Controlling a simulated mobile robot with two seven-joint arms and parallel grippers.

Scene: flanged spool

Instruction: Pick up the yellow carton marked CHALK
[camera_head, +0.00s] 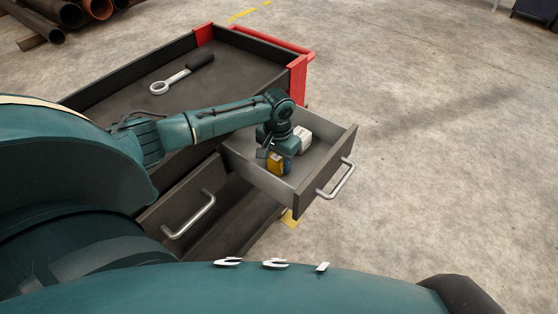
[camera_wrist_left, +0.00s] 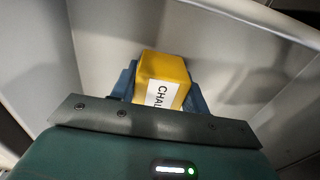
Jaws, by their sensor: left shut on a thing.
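The yellow carton (camera_head: 274,163) is inside the open drawer (camera_head: 318,171) of the cabinet. In the left wrist view the yellow carton (camera_wrist_left: 163,68) shows a white label reading "CHAL", the rest cut off by my gripper body. My left gripper (camera_head: 279,158) reaches down into the drawer. In the left wrist view its blue fingers (camera_wrist_left: 160,88) stand on both sides of the carton, shut on it. I cannot tell whether the carton touches the drawer floor. My right gripper is not in view.
A white box (camera_head: 302,137) sits in the drawer close behind my left gripper. A wrench-like tool (camera_head: 180,75) lies on the cabinet top (camera_head: 235,70). A second drawer (camera_head: 180,205) with a handle is beside the open one. Concrete floor at right is clear.

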